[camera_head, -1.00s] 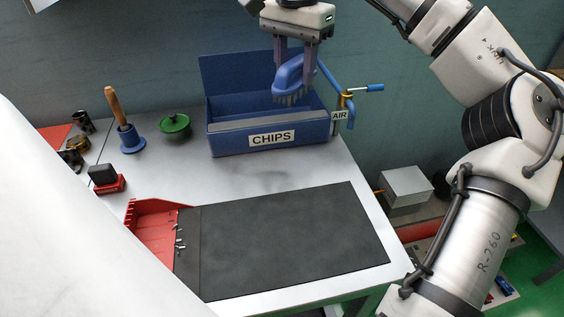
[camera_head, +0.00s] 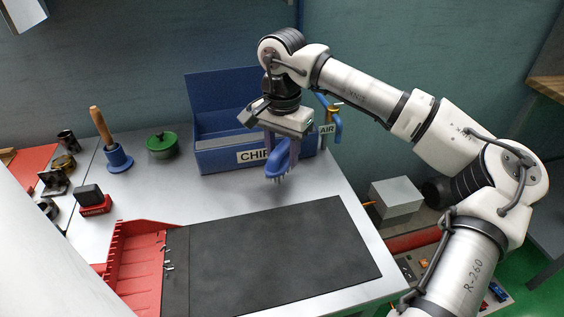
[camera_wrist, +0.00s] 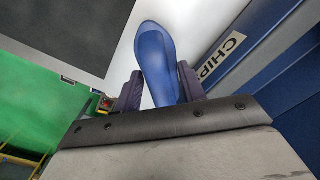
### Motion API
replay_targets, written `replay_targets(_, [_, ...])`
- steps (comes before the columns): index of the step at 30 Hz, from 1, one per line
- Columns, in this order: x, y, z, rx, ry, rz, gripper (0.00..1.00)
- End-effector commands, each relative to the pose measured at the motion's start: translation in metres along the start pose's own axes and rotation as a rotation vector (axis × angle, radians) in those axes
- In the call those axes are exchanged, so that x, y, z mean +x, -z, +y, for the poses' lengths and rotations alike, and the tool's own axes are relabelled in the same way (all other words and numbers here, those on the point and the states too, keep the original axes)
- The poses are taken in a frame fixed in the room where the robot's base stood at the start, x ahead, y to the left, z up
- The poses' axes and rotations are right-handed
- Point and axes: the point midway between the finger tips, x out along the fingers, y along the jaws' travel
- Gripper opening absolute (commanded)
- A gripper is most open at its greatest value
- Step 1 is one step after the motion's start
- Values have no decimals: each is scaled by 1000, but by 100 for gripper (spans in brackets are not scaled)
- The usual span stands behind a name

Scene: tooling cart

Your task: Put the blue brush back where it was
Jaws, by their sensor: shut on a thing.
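The blue brush (camera_head: 284,158) is in my gripper (camera_head: 282,145), which is shut on it. The brush hangs with its bristles down, above the table just in front of the blue CHIPS box (camera_head: 212,160). In the wrist view the brush (camera_wrist: 155,55) sticks out between the two dark fingers (camera_wrist: 160,88), with the CHIPS box (camera_wrist: 228,45) to its right. The black mat (camera_head: 275,250) lies on the table below and in front of the brush. A red dustpan-like tray (camera_head: 137,255) with small metal bits at its edge lies at the mat's left.
A green lidded pot (camera_head: 162,145), a blue bell-shaped thing with a wooden handle (camera_head: 118,157) and a red-based black block (camera_head: 93,200) stand on the left. An AIR fitting (camera_head: 328,129) stands right of the box. Bare table (camera_head: 215,195) lies between box and mat.

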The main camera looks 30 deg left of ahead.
Motion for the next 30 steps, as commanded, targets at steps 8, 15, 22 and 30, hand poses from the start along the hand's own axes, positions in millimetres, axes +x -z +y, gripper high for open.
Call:
replay_targets(8, [37, -1, 0, -2, 0, -3, 22])
replay_targets(15, [40, -1, 0, -1, 1, -1, 22])
replay_targets(22, [44, -1, 0, -1, 0, -1, 48])
replay_targets(30, [43, -1, 0, -1, 0, -1, 62])
